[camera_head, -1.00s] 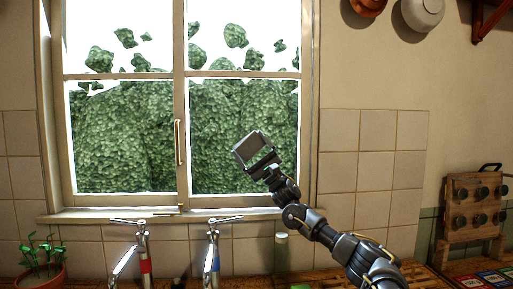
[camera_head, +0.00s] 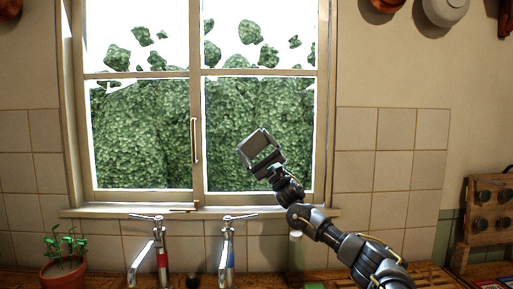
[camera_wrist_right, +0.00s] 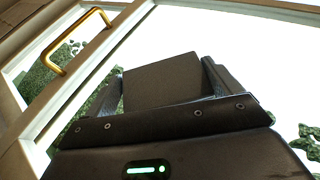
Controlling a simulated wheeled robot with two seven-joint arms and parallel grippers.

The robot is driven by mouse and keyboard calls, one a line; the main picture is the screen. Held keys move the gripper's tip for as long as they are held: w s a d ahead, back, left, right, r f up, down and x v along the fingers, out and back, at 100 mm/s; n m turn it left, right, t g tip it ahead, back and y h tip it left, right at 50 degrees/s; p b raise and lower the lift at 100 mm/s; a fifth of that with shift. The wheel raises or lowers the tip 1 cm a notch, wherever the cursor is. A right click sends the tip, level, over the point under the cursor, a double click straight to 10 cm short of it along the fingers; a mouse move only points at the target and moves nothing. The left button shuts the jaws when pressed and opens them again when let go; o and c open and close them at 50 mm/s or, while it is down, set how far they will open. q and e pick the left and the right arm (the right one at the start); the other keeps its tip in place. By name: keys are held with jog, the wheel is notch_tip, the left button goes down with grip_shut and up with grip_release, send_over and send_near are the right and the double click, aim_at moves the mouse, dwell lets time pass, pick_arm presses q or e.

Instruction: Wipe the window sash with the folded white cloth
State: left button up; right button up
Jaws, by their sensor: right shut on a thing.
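The window sash (camera_head: 197,100) is a pale wooden frame with glass panes, and a brass handle (camera_head: 195,140) stands on its middle upright. My right gripper (camera_head: 257,146) is raised in front of the lower right pane. It is shut on the folded cloth (camera_head: 252,141), which looks grey in shadow. In the right wrist view the cloth (camera_wrist_right: 160,88) is a dark flat block between the two fingers. The sash (camera_wrist_right: 85,75) and the handle (camera_wrist_right: 72,40) show at the left there. I cannot tell whether the cloth touches the glass. My left gripper is not in view.
Below the sill (camera_head: 110,212) stand two taps, one red-marked (camera_head: 163,262) and one blue-marked (camera_head: 229,255). A potted plant (camera_head: 63,268) is at the left. A wooden rack (camera_head: 490,215) is at the right, and pans hang above. The space before the window is otherwise clear.

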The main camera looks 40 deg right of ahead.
jog(key=s+a+b, duration=0.2)
jog(key=s, duration=0.1)
jog(key=shift+s+a+f, duration=0.1)
jog(key=shift+s+a, duration=0.2)
jog(key=shift+a, duration=0.1)
jog(key=shift+s+a, duration=0.35)
jog(key=shift+s, duration=0.1)
jog(key=s+a+b, duration=0.2)
jog(key=shift+s+b, duration=0.1)
jog(key=shift+b, duration=0.2)
dwell(0.4)
